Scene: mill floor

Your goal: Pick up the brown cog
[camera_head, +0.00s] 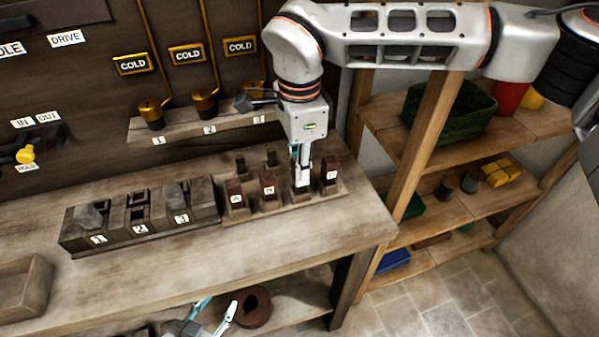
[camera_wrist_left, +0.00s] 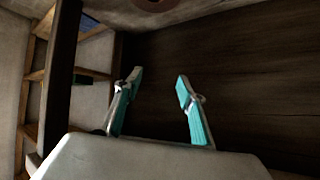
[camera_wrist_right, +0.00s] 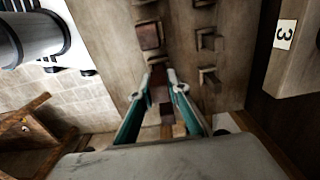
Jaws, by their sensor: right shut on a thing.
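A brown round piece with a hole in its middle, looking like the brown cog (camera_head: 252,307), lies on the shelf under the bench; part of it shows at the top edge of the left wrist view (camera_wrist_left: 153,3). My left gripper (camera_head: 216,309) is just left of it in the head view. Its fingers (camera_wrist_left: 160,78) are apart and empty. My right gripper (camera_head: 301,172) is over the rack of lettered blocks on the bench, shut on a dark brown block (camera_wrist_right: 160,88). The fingers partly hide this block; its white label shows in the head view.
The rack (camera_head: 346,199) holds other lettered blocks close beside my right gripper. Numbered boxes (camera_head: 140,220) stand left of it. The bench leg (camera_head: 352,290) is right of the cog, and the bench top (camera_head: 230,270) is above it. A wooden tray (camera_head: 22,295) sits front left.

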